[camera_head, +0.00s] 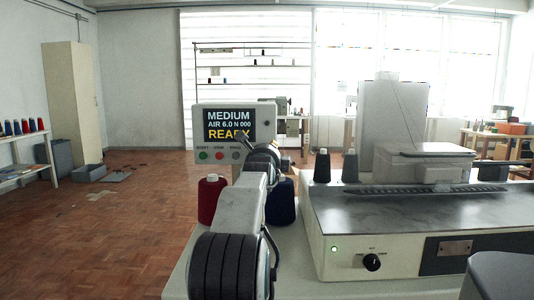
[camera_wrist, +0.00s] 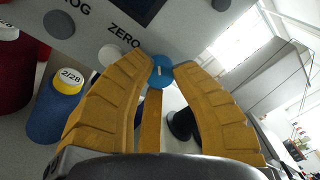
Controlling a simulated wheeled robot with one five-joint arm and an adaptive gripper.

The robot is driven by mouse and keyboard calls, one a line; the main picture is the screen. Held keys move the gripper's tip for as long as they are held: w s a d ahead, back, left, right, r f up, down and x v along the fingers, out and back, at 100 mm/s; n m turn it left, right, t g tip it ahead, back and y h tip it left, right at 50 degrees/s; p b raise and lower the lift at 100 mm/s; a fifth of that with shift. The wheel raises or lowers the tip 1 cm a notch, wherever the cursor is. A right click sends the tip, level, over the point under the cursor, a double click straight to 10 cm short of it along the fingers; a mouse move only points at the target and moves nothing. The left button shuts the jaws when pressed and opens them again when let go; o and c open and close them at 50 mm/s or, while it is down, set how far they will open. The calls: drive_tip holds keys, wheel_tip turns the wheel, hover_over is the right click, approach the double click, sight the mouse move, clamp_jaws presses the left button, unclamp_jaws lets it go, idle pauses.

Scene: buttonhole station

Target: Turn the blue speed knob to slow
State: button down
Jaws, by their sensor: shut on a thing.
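The blue speed knob (camera_wrist: 160,71) is on the grey control panel, between the tips of my gripper (camera_wrist: 164,68) in the wrist view. In the head view my gripper (camera_head: 265,155) is at the panel's lower right and hides the knob. The panel's screen (camera_head: 229,125) reads MEDIUM, AIR 6.0 N 000 and READY.
A red thread cone (camera_head: 210,200) and a dark blue cone (camera_head: 281,202) stand close to my arm. The sewing machine (camera_head: 430,165) with a black dial (camera_head: 372,262) is at the right.

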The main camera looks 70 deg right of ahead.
drive_tip(key=shift+s, duration=0.1)
drive_tip(key=shift+n+h+b, duration=0.3)
drive_tip(key=shift+n+b, duration=0.3)
drive_tip(key=shift+n, duration=3.1)
drive_tip(key=shift+t, duration=0.3)
drive_tip(key=c, duration=1)
unclamp_jaws()
drive_tip(key=shift+d, duration=0.1)
drive_tip(key=shift+o, duration=0.2)
drive_tip(key=v, duration=1.2)
